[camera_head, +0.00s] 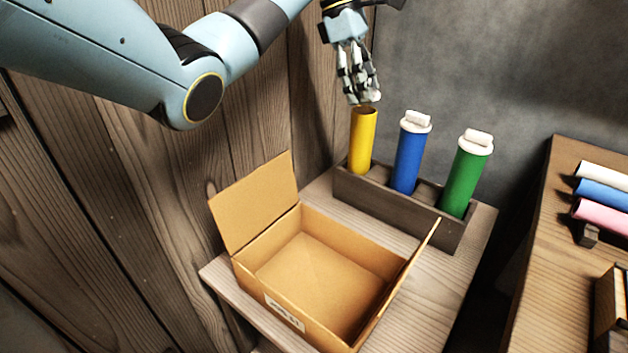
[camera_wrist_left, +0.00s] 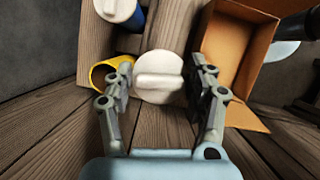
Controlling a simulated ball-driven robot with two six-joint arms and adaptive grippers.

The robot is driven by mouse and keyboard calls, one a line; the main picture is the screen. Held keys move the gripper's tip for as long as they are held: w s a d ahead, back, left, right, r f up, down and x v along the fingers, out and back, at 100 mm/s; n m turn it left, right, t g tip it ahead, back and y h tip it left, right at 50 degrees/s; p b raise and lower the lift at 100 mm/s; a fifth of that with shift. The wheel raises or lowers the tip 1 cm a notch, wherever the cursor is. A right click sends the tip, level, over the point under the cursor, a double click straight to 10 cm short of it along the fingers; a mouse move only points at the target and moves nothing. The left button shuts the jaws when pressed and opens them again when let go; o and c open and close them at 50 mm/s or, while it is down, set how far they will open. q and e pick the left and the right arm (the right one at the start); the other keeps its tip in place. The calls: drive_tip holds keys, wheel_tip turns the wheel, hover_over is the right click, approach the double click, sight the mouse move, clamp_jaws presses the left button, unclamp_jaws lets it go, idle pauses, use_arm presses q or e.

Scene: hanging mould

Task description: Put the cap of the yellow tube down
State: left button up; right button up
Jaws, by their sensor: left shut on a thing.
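The yellow tube (camera_head: 362,140) stands upright in the left slot of a dark wooden rack (camera_head: 400,204), its top open. Its open rim also shows in the left wrist view (camera_wrist_left: 106,72). My left gripper (camera_head: 362,98) is above the yellow tube, shut on a white cap. The white cap (camera_wrist_left: 158,78) sits between the fingers in the left wrist view, apart from the tube. In the head view the cap is mostly hidden by the fingers. My right gripper is not in view.
A blue tube (camera_head: 408,158) and a green tube (camera_head: 462,180) stand in the rack with white caps on. An open, empty cardboard box (camera_head: 300,315) is in front of the rack on the small table (camera_head: 440,285). Rolled coloured tubes (camera_head: 603,193) lie on another table at right.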

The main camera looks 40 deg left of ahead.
use_arm(q)
drive_tip(key=s+d+f+n+y+b, duration=0.15)
drive_tip(key=f+n+y, duration=0.25)
drive_tip(key=f+n, duration=0.85)
drive_tip(key=s+d+f+n+y, duration=0.15)
drive_tip(key=f+n+y, duration=0.45)
drive_tip(key=n, duration=1.1)
drive_tip(key=shift+h, duration=0.7)
drive_tip(key=a+f+b, duration=0.1)
drive_tip(key=a+f, duration=0.1)
drive_tip(key=a, duration=0.1)
drive_tip(key=a+f, duration=0.3)
drive_tip(key=a, duration=0.1)
drive_tip(key=s+a+f+b, duration=0.1)
drive_tip(key=a+f, duration=0.2)
drive_tip(key=a, duration=0.1)
drive_tip(key=shift+a+f+b, duration=0.15)
drive_tip(key=shift+b, duration=0.2)
wheel_tip(320, 180, down, 4)
drive_tip(key=shift+s+b, duration=0.1)
drive_tip(key=shift+b, duration=0.8)
drive_tip(key=shift+f, duration=0.1)
drive_tip(key=shift+c, duration=0.2)
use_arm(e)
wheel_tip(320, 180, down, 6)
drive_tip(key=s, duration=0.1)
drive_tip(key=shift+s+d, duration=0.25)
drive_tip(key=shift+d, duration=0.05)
